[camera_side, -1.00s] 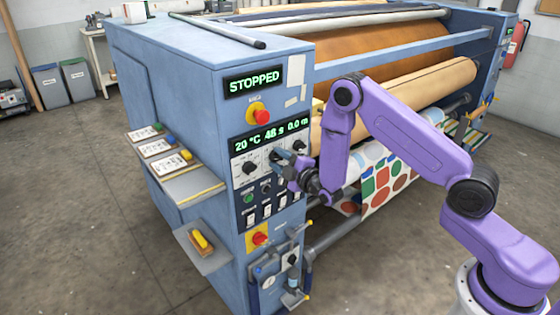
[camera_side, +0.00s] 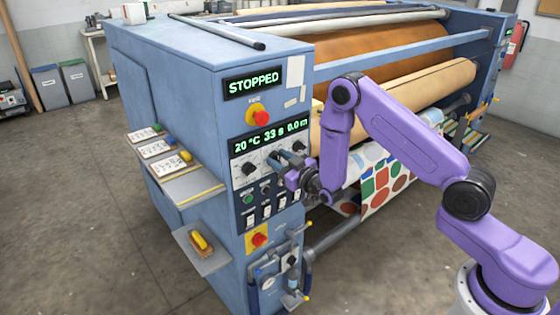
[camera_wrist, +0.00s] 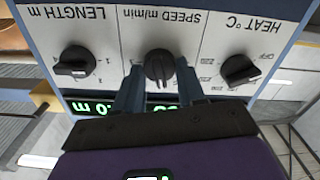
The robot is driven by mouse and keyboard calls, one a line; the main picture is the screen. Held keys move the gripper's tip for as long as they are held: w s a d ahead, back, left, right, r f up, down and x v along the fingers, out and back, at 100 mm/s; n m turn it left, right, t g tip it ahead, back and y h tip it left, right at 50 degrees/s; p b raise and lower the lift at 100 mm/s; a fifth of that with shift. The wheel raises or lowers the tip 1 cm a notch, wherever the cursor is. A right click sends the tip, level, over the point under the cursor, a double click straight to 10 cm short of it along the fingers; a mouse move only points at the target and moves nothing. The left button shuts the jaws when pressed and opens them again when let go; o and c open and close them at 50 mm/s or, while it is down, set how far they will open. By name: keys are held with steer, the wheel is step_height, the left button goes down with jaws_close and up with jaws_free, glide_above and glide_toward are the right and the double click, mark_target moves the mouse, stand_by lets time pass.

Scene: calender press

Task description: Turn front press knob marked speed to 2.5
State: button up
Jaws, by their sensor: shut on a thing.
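The black speed knob (camera_wrist: 159,66) is in the middle of a row of three on the press's front panel, under the upside-down label "SPEED m/min" in the wrist view. My gripper (camera_wrist: 159,78) has one finger on each side of it and is shut on it. The fingers hide part of its scale, so I cannot read its setting. In the side view my gripper (camera_side: 277,161) is at the panel and covers the speed knob. The green display (camera_side: 270,138) above the knobs reads about "20 °C 33 s 0.0 m".
In the wrist view, the heat knob (camera_wrist: 239,70) is right of the speed knob and the length knob (camera_wrist: 76,66) left. A red stop button (camera_side: 261,118) is above the display, another (camera_side: 260,239) below the switches. The upper display (camera_side: 253,82) reads "STOPPED".

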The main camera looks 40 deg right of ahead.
steer(key=m, duration=0.5)
steer(key=shift+m, duration=0.3)
steer(key=m, duration=0.5)
steer(key=shift+d+m, duration=0.15)
steer(key=shift+m, duration=0.25)
steer(key=o, duration=1)
steer(key=shift+s, duration=0.1)
steer(key=shift+s, duration=3.7)
